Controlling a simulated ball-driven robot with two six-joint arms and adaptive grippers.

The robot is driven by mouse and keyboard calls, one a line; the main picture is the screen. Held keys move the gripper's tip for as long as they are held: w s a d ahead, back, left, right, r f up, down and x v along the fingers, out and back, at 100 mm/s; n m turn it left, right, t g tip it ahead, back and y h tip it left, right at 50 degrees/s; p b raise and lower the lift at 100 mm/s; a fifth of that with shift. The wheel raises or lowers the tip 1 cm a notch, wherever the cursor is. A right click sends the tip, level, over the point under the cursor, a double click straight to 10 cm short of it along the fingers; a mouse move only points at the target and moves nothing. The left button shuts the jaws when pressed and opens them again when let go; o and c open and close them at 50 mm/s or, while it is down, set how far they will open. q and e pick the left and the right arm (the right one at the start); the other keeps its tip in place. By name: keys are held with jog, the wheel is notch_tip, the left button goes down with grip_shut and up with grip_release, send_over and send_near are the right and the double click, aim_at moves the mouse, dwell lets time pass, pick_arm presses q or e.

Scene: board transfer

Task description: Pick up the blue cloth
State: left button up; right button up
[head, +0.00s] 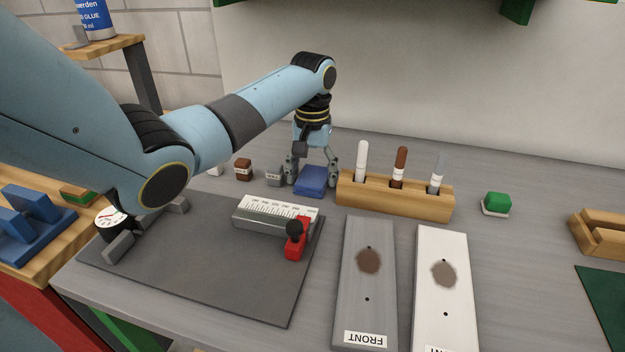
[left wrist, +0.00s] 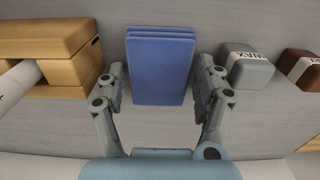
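The blue cloth (head: 312,180) lies folded in layers on the grey table, left of the wooden marker holder. In the left wrist view the cloth (left wrist: 160,68) is between the two fingers, with a gap on each side. My left gripper (head: 312,178) points down at the cloth; its fingers are spread to either side of it. It shows open and empty in the left wrist view (left wrist: 160,88). My right gripper is in neither view.
The wooden holder (head: 393,198) with several upright markers stands close right of the cloth. A grey wax block (head: 274,177) and a brown block (head: 243,169) sit close left. A dark mat (head: 200,260) with a ruler fixture lies in front. Two stained boards (head: 366,290) (head: 446,300) lie front right.

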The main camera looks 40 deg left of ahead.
aim_at(313, 176)
pick_arm(q)
jog(key=c, duration=0.7)
jog(key=shift+o, duration=0.2)
notch_tip(313, 176, up, 10)
jog(key=o, duration=0.5)
jog(key=shift+c, duration=0.2)
jog(key=c, duration=0.4)
jog(key=shift+c, duration=0.2)
